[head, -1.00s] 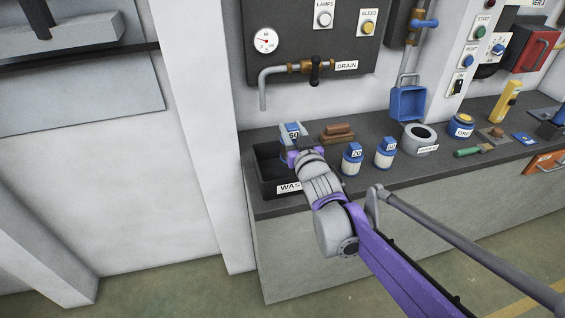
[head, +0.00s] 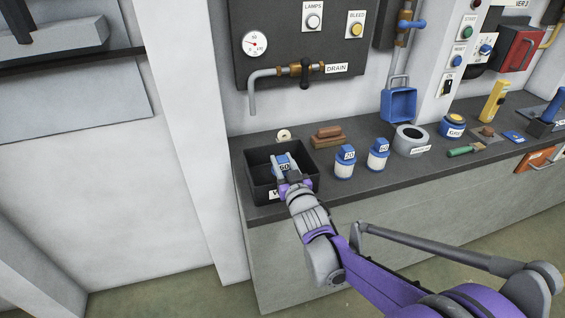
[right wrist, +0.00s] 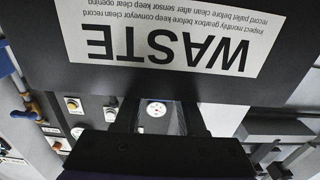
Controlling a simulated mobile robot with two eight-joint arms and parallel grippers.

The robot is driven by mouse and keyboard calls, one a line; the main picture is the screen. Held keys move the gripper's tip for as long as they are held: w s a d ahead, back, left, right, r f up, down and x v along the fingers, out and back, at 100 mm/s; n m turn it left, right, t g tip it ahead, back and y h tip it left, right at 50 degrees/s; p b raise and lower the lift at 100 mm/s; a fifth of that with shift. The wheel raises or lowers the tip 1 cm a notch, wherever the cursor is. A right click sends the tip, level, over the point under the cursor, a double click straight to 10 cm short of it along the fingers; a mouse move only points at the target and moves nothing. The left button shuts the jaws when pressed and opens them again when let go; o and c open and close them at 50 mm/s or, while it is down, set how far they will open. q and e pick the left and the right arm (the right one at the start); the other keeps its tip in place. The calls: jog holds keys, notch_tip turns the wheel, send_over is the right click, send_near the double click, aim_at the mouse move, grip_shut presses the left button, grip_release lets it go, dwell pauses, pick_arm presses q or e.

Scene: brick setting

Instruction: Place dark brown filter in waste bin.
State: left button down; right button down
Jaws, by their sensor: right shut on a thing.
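The black waste bin (head: 258,160) stands at the left end of the dark counter. My right gripper (head: 287,178) is over the bin's front right part, shut on a blue-capped piece (head: 283,164) marked 60. That piece appears within the bin's opening; its lower part is hidden, and I cannot tell whether it touches the bin. No dark brown colour shows on it. In the right wrist view the bin's front with its upside-down WASTE label (right wrist: 158,38) fills the top; the held piece cannot be made out. My left gripper is not in view.
Right of the bin are brown blocks (head: 328,137), two blue-capped jars (head: 345,163) (head: 378,155) and a grey ring-shaped container (head: 411,140). A small pale ring (head: 284,135) lies behind the bin. The drain pipe (head: 252,95) hangs above the bin's rear.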

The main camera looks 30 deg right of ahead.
jog(key=shift+f, duration=0.15)
jog(key=c, duration=0.5)
grip_release()
jog(key=shift+s+r, duration=0.2)
jog(key=shift+s, duration=0.1)
jog(key=p+v, duration=0.1)
jog(key=v, duration=1)
jog(key=s+a+f+n+g+y, duration=0.1)
jog(key=s+a+f+g+y, duration=0.1)
jog(key=s+a+f+g, duration=0.4)
jog(key=s+a+f+n+g+y, duration=0.1)
jog(key=s+a+f+g, duration=0.5)
jog(key=s, duration=0.6)
notch_tip(320, 180, down, 2)
jog(key=shift+s+a+f+n+g+y, duration=0.2)
jog(key=shift+a+n+g+y, duration=0.15)
jog(key=shift+y, duration=0.35)
jog(key=shift+d, duration=0.1)
